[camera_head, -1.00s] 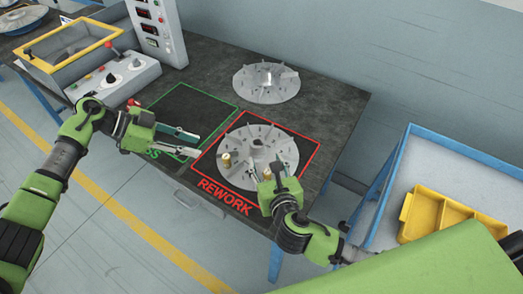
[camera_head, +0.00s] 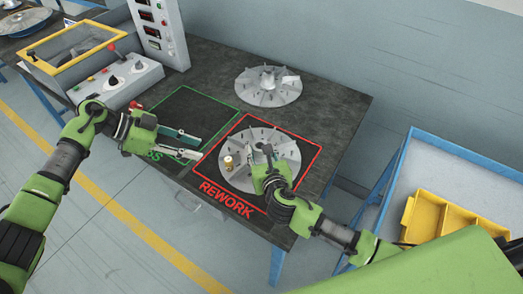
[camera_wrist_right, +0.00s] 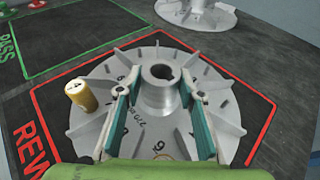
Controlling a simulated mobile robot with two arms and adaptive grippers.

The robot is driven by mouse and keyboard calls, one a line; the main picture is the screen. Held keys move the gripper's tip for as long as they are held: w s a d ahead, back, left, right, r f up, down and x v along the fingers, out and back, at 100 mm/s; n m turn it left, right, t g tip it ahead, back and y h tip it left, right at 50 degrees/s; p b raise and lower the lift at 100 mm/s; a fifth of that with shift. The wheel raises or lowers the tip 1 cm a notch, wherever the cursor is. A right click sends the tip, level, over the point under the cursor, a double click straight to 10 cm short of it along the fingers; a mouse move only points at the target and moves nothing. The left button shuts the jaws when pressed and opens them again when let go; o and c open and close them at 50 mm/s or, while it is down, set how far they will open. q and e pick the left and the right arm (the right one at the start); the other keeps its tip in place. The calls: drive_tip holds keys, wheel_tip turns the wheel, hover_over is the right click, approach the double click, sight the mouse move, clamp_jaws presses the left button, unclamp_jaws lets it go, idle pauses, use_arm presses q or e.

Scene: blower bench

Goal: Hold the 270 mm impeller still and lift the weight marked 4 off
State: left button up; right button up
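A grey bladed impeller (camera_head: 288,150) lies flat in the red REWORK square; it also fills the right wrist view (camera_wrist_right: 90,135). My left gripper (camera_head: 199,146) is open and empty, left of the impeller, above the PASS square's edge.
A second impeller (camera_head: 268,86) lies at the back of the dark bench (camera_head: 335,105). The green PASS square (camera_head: 190,105) is empty. A control box (camera_head: 115,82) stands at the left. A blue-framed table with a yellow bin (camera_head: 450,215) is at the right.

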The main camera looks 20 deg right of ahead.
drive_tip(key=shift+d, duration=0.15)
clamp_jaws()
drive_tip(key=shift+p, duration=0.3)
drive_tip(key=shift+d+f, duration=0.15)
idle(0.6)
